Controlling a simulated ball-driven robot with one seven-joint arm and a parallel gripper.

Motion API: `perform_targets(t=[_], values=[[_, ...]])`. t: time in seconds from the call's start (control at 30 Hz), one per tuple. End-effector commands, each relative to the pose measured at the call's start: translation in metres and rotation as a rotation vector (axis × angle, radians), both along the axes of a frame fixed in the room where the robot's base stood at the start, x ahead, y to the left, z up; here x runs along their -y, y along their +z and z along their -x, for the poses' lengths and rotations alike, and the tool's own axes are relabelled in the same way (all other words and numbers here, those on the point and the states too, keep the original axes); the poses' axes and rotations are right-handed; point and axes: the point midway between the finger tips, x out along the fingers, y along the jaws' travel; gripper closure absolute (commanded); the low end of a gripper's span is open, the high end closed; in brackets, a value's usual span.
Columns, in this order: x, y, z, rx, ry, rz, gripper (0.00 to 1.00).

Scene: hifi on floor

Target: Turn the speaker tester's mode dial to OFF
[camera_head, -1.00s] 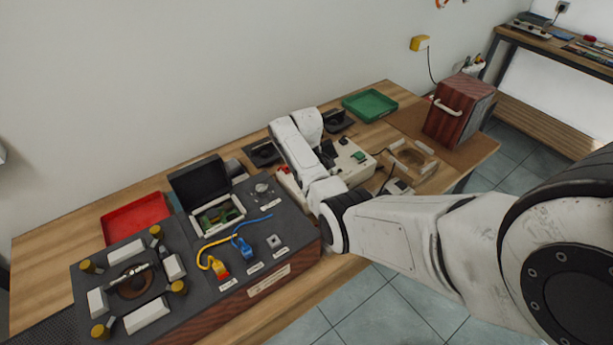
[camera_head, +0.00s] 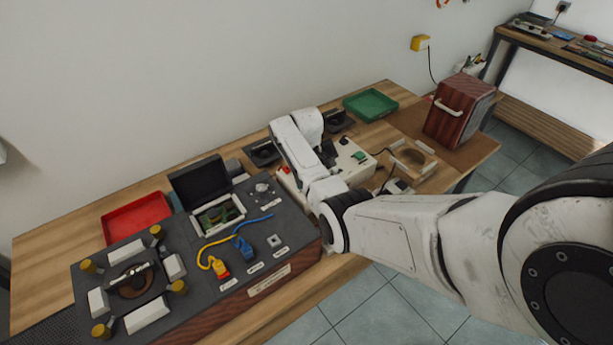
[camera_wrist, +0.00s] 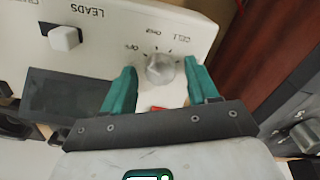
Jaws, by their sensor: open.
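The speaker tester is a cream box (camera_head: 352,162) near the middle of the bench in the head view, partly hidden by my arm. In the wrist view its panel (camera_wrist: 110,35) appears upside down. The mode dial (camera_wrist: 160,68) is a round grey knob with small tick marks and labels around it. Its exact setting is too small to tell. My gripper (camera_wrist: 160,82) is open, with one green finger on either side of the dial. I cannot tell whether either finger touches it. The dial is hidden in the head view.
A white square knob (camera_wrist: 65,38) and a dark rectangular window (camera_wrist: 68,95) are on the tester. A dark panel with another knob (camera_wrist: 303,137) lies to the right. In the head view, a dark fixture (camera_head: 190,265), red tray (camera_head: 137,217) and green tray (camera_head: 370,105) share the bench.

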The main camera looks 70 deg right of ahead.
Motion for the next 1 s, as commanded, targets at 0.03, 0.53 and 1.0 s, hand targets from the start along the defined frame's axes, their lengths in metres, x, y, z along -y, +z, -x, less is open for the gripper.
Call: perform_targets(t=[0.03, 0.53, 1.0], values=[[0.000, 0.000, 0.000, -0.001, 0.000, 0.000, 0.41], [0.000, 0.065, -0.001, 0.003, 0.000, 0.002, 0.41], [0.000, 0.108, 0.000, 0.000, 0.000, 0.000, 0.41]])
